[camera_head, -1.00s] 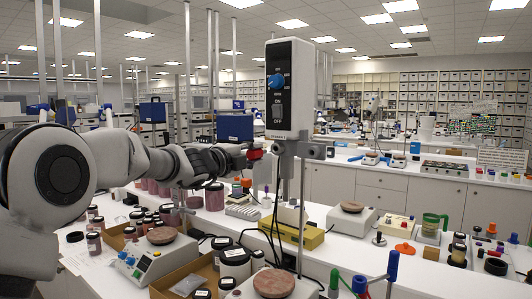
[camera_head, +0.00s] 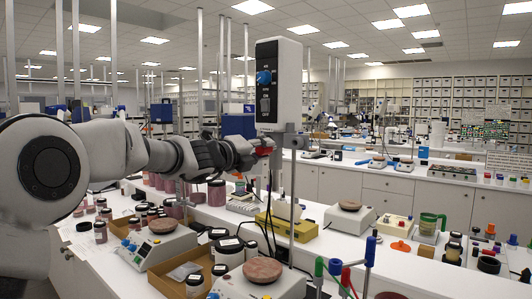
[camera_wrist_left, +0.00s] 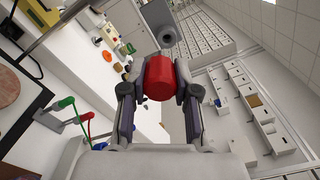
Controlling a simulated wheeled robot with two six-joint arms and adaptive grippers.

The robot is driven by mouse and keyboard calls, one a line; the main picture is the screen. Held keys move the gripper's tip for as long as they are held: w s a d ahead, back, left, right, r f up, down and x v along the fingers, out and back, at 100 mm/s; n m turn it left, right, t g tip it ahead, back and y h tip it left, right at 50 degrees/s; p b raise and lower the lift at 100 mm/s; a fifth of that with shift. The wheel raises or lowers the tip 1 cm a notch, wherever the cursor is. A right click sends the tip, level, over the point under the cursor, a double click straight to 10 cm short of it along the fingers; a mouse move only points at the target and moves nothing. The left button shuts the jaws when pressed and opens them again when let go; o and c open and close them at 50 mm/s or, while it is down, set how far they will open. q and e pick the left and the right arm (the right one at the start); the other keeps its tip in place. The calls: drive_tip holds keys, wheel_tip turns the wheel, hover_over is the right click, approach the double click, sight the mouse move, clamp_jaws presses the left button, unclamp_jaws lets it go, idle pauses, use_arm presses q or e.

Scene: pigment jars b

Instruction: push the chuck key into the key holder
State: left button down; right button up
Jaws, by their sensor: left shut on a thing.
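My left gripper (camera_head: 262,147) is shut on a red cylindrical piece, which looks like the chuck key's handle (camera_wrist_left: 160,78). Both fingers press its sides in the left wrist view. The key's shaft is hidden behind the handle. Just beyond the handle in that view is a grey cylinder with a dark round opening (camera_wrist_left: 168,36), perhaps the key holder; a small gap shows between them. In the head view the red piece is at the left edge of the stirrer's stand, under the stirrer head (camera_head: 279,80). The holder is not clear there. My right gripper is not in view.
A vertical rod and hanging cables stand beside the gripper. Below are a yellow box (camera_head: 290,228), hotplates (camera_head: 160,248) and several jars (camera_head: 230,252). Coloured-tipped rods (camera_head: 369,250) rise at the front. Shelves stand far behind.

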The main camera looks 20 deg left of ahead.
use_arm(q)
drive_tip(key=shift+d+r, duration=0.15)
drive_tip(key=shift+d, duration=0.2)
drive_tip(key=p+x, duration=0.2)
drive_tip(key=d+p+x, duration=0.1)
drive_tip(key=p+x, duration=0.1)
drive_tip(key=x, duration=0.1)
drive_tip(key=shift+w+d+r, duration=0.1)
drive_tip(key=shift+r, duration=0.05)
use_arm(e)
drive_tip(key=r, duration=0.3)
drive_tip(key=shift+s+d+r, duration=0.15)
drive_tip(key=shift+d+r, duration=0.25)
use_arm(q)
drive_tip(key=shift+w+a, duration=0.1)
drive_tip(key=shift+a, duration=0.1)
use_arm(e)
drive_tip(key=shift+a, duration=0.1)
use_arm(q)
drive_tip(key=shift+d, duration=0.15)
drive_tip(key=shift+p+x, duration=1.45)
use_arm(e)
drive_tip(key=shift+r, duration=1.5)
use_arm(q)
drive_tip(key=c, duration=0.8)
unclamp_jaws()
